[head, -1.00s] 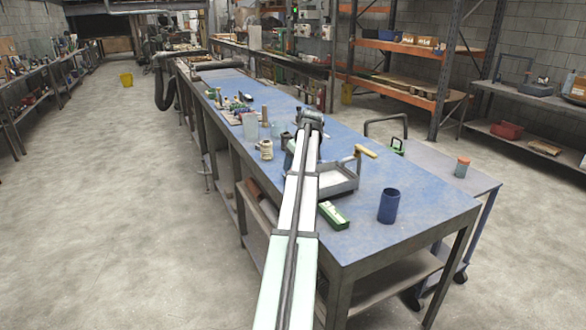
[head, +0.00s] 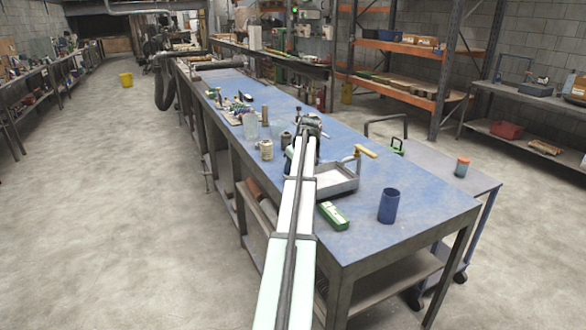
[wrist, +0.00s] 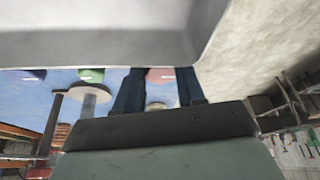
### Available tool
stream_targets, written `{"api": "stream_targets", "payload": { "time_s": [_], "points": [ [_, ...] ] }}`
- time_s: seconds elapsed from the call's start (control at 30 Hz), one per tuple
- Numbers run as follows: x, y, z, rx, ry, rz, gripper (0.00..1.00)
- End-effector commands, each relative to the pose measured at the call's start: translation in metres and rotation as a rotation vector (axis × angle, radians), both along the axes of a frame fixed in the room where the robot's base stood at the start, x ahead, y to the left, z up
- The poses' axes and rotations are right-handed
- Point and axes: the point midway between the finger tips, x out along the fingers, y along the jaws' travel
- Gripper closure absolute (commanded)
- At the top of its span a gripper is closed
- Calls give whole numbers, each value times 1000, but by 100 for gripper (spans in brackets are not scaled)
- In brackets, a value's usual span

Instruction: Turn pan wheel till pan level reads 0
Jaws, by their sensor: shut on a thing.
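The pan (head: 352,187) is a shallow grey tray with a pale inside. It stands on the blue bench beside my arm. A post with a tan handle (head: 366,151) rises at its far right. I cannot make out a pan wheel or level reading. My gripper (wrist: 158,78) shows in the wrist view as two dark blue fingers, a little apart. Their tips pass behind a large grey surface (wrist: 100,42), possibly the pan's wall. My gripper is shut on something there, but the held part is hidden.
A ribbed cup (head: 266,149) and clear beakers (head: 251,126) stand left of my arm. A trolley (head: 470,187) is at the right.

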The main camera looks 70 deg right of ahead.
Motion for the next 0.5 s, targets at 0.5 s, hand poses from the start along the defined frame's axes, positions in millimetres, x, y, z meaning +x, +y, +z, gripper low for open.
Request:
{"api": "stream_targets", "payload": {
  "time_s": [0.5],
  "points": [
    [1, 1, 0, -1, 0, -39, 91]
  ]
}}
